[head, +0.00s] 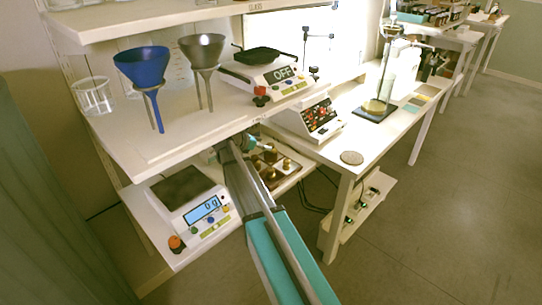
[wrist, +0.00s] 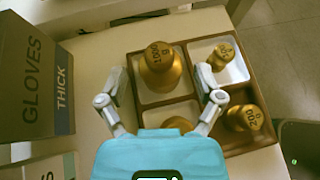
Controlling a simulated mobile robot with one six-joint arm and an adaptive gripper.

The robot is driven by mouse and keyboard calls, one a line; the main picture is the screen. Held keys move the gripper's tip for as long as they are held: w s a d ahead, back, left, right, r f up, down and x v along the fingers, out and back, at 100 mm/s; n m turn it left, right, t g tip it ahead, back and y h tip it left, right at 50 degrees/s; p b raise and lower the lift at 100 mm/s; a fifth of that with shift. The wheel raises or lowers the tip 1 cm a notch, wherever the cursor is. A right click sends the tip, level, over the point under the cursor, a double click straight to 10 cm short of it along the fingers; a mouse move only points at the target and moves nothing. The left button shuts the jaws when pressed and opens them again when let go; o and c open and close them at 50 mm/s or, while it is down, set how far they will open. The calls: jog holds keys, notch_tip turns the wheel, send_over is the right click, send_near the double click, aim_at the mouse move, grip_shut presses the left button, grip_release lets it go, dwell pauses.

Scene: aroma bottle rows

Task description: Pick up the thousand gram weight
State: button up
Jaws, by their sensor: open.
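The thousand gram weight (wrist: 160,68) is a large brass knobbed weight marked 1000. In the wrist view it stands in the upper left compartment of a brown wooden tray (wrist: 189,95) with white compartment floors. My gripper (wrist: 161,74) is open, with one finger to the left of this weight and the other to its right, over the tray. It holds nothing, and I cannot tell its height above the weight. In the head view my gripper (head: 240,145) is at the tray (head: 284,178) on the lower shelf; I cannot single out the thousand gram weight there.
Smaller brass weights stand in the right compartments, one at upper right (wrist: 222,56) and one marked 200 (wrist: 243,117). Another (wrist: 178,124) is partly hidden by my gripper. A gloves box (wrist: 38,80) stands left. A scale (head: 190,205) reading 0 g shares the shelf.

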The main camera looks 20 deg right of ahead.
aim_at(269, 144)
jog(key=shift+b+x, duration=0.75)
jog(key=shift+x, duration=1.2)
grip_shut()
